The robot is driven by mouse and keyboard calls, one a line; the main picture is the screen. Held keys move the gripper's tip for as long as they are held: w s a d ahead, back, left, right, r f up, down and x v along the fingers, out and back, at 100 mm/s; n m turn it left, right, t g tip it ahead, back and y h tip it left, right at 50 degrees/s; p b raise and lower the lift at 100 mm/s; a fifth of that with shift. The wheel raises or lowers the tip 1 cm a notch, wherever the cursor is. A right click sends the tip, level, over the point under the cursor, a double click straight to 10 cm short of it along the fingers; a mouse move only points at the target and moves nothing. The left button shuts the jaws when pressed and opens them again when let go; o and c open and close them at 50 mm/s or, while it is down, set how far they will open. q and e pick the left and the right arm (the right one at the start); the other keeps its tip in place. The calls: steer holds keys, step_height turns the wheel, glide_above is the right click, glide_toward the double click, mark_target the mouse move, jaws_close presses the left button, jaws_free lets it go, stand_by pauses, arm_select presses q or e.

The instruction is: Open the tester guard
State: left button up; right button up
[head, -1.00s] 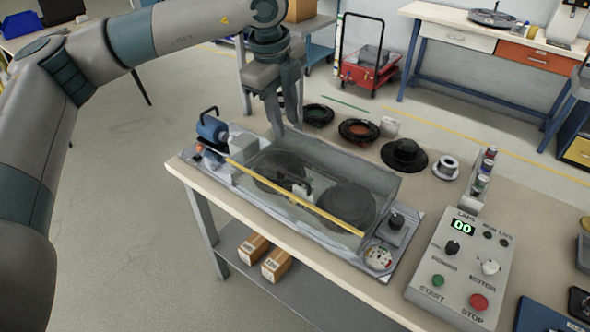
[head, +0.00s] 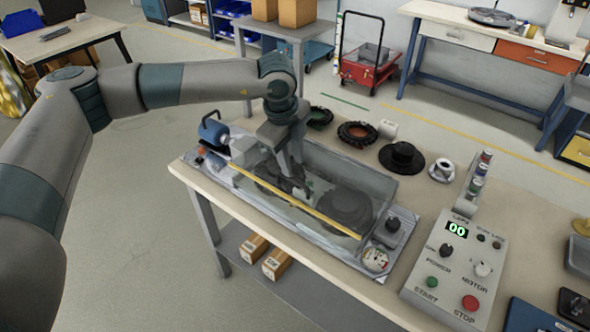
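The tester guard (head: 368,180) is a clear, box-like cover over the tester on the bench, with a yellow strip (head: 300,203) along its near side. It looks lowered. Under it are dark round parts, one a dark disc (head: 347,208) at the right. My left gripper (head: 294,186) points down over the left-middle of the guard, behind the yellow strip. Its fingertips blend with the dark parts under the clear cover, so I cannot tell how far apart they are or whether they touch the guard. My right gripper is out of view.
A blue motor-like part (head: 213,130) stands at the tester's left end. A control box (head: 456,268) reading 00 stands to the right. Black rings (head: 357,133) and a black hub (head: 403,158) lie behind the guard. Two cartons (head: 277,264) sit on the lower shelf.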

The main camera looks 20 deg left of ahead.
mark_target(296, 181)
arm_select(q)
steer(key=shift+w+d+f+p, duration=0.1)
steer(key=shift+w+f+p, duration=0.15)
steer(key=shift+f, duration=0.8)
steer(key=shift+w+d+f+p, duration=0.15)
steer(key=shift+f+p, duration=0.2)
steer(key=shift+f, duration=0.65)
steer(key=shift+w+f+p, duration=0.2)
steer(key=shift+f+p, duration=0.1)
steer(key=shift+f, duration=0.75)
jaws_close()
